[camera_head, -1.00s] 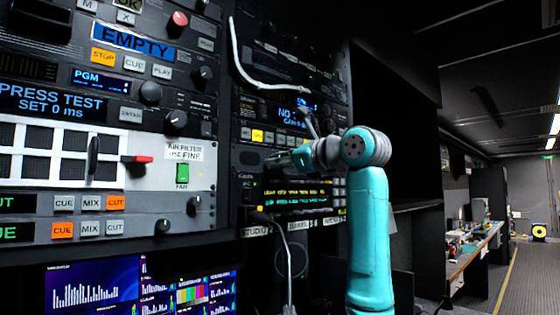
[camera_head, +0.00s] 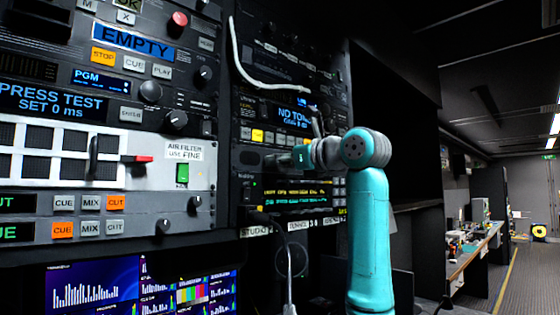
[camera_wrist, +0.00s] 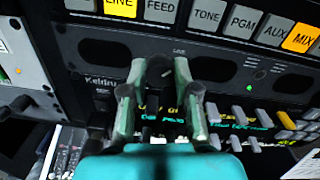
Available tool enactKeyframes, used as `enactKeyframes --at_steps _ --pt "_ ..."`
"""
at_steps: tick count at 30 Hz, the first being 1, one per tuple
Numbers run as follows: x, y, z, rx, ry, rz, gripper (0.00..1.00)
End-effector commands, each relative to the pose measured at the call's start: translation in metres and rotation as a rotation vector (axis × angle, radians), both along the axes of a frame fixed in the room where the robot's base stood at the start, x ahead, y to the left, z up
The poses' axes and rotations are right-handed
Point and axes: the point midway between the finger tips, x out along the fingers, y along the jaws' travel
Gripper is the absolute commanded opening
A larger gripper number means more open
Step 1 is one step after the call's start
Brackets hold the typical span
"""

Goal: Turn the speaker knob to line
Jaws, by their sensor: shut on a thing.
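My gripper (camera_wrist: 156,84) is shut on a small dark speaker knob (camera_wrist: 159,68) in the wrist view, one pale green finger on each side. The knob sits on a dark panel between two oval openings. I cannot read the knob's pointer. A yellow lit button marked LINE (camera_wrist: 121,7) stands above it, on the row with FEED, TONE, PGM, AUX and an orange lit MIX. In the head view my gripper (camera_head: 283,160) reaches left to the rack panel, and its fingertips and the knob are hard to make out.
A unit with yellow-green text (camera_wrist: 235,120) and several small switches lies just below the knob. A display reading "NO TO…" (camera_head: 292,117) is above my gripper. The aisle (camera_head: 520,280) at right is clear.

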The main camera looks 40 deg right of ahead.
Motion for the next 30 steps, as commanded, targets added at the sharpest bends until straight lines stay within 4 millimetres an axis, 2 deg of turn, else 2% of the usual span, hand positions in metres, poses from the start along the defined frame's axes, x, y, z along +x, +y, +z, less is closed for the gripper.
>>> enactKeyframes --at_steps 2,3,5,6,17,22,30 --pt "0.001 -0.001 -0.003 0.001 0.007 0.0 0.0" --pt "0.001 -0.001 -0.003 0.001 0.007 0.001 0.37" --pt "0.0 -0.001 -0.002 0.001 0.006 0.0 0.52" --pt "0.0 -0.001 -0.002 0.001 0.006 0.0 0.55" --pt "0.0 0.0 0.003 0.0 0.002 0.001 0.55" --pt "0.0 0.0 0.023 -0.001 0.001 0.0 0.55" --pt "0.0 0.0 0.069 -0.001 0.002 0.001 0.55"
